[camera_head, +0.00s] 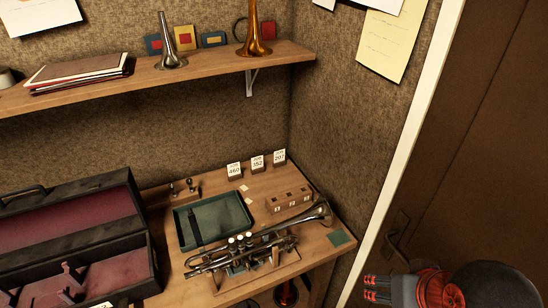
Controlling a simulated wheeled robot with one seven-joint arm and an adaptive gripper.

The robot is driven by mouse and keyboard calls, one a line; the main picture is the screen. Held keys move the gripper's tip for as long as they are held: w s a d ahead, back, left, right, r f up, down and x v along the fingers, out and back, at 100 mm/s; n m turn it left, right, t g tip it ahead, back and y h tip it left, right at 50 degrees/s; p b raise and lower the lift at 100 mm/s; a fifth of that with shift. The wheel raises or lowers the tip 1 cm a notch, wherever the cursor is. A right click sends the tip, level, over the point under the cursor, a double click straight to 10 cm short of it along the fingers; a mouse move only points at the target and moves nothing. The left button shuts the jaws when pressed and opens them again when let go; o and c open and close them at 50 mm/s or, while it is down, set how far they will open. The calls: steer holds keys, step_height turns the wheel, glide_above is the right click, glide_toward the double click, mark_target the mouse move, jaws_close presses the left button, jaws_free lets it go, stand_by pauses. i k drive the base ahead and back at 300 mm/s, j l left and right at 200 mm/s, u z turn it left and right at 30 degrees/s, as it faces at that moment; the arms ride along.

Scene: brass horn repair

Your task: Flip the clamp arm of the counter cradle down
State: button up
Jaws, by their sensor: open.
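A silver trumpet (262,246) lies across the counter's right part, its bell toward the right. Under it is the counter cradle (284,266), a light wooden base with small uprights. The cradle's clamp arm is too small and too mixed with the trumpet to make out, so I cannot tell whether it is up or down. My gripper (370,289) is at the bottom right, with red and grey fingers. It is open and appears empty, to the right of the cradle and apart from it.
An open dark case (72,198) with red lining stands left. Behind the trumpet are a green tray (247,223), a wooden block with slots (289,200) and number cards (257,163). A shelf (205,66) hangs above. A door (480,160) is at right.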

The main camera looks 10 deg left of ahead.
mark_target(191, 217)
steer(key=i+j, duration=0.1)
steer(key=j, duration=0.3)
steer(key=i+j, duration=0.1)
steer(key=j, duration=0.3)
steer(key=i+j, duration=0.15)
steer(key=j, duration=0.3)
